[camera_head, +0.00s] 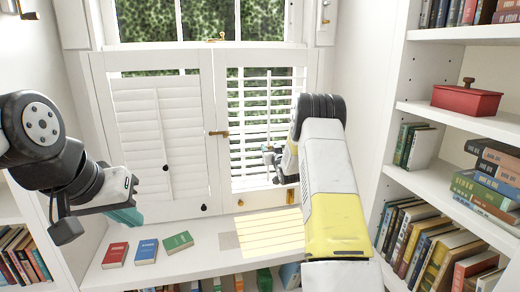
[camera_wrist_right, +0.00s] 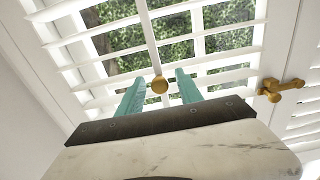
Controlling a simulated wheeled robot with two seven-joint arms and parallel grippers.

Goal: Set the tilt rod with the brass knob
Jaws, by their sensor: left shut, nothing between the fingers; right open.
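The brass knob (camera_wrist_right: 160,85) sits on the thin white tilt rod (camera_wrist_right: 150,40) of the right shutter panel (camera_head: 262,125). The panel's slats are open, with greenery and light showing through. My right gripper (camera_wrist_right: 159,92) is open, its teal fingers on either side of the knob in the wrist view; I cannot tell if they touch it. In the head view my right gripper (camera_head: 272,160) is in front of the panel, partly hidden by its arm. My left gripper (camera_head: 128,216) is shut and empty at the left, above the sill.
The left shutter panel (camera_head: 150,135) has its slats shut. A brass latch (camera_head: 218,133) is between the panels. Red (camera_head: 115,255), blue (camera_head: 146,251) and green (camera_head: 178,242) books lie on the sill. Bookshelves flank the window; a red box (camera_head: 466,99) stands on the right shelf.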

